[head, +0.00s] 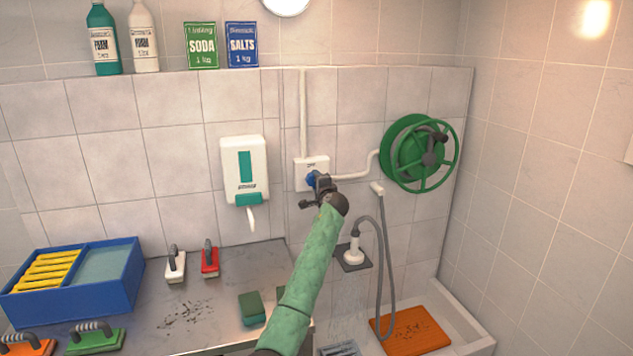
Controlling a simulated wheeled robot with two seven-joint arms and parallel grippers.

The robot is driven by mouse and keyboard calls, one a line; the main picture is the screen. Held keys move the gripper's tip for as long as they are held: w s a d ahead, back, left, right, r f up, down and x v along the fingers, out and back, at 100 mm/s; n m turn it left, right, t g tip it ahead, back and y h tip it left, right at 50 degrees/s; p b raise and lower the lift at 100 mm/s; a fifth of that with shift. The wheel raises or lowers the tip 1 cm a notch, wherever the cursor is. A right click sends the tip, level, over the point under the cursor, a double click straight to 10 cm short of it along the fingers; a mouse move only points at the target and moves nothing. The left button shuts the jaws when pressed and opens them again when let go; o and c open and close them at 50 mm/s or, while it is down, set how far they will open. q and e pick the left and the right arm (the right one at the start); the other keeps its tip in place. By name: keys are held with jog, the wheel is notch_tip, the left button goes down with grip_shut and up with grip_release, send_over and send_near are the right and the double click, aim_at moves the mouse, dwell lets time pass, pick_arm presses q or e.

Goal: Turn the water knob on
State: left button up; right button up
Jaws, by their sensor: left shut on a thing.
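The blue water knob (312,180) sits on a white wall box (303,172) with a white pipe running up from it. My left gripper (316,182) is at the box, shut on the knob, and hides much of it. A white shower head (354,252) on a grey hose hangs on the wall below right, with faint water-like streaks beneath it. My right gripper is not in view.
A green hose reel (408,155) is on the wall to the right. A white soap dispenser (244,170) hangs left of the box. The steel counter (225,285) holds brushes, sponges and a blue tray (125,290). An orange mat (412,330) lies in the basin.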

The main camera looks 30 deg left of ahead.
pick_arm(q)
jog(key=shift+d+f, duration=0.1)
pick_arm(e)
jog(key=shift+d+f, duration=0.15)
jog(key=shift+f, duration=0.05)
pick_arm(q)
jog(key=o, duration=1)
jog(key=shift+c, duration=0.2)
jog(key=b+v, duration=0.3)
jog(key=v, duration=0.4)
jog(key=shift+s+d, duration=0.15)
jog(key=shift+d, duration=0.15)
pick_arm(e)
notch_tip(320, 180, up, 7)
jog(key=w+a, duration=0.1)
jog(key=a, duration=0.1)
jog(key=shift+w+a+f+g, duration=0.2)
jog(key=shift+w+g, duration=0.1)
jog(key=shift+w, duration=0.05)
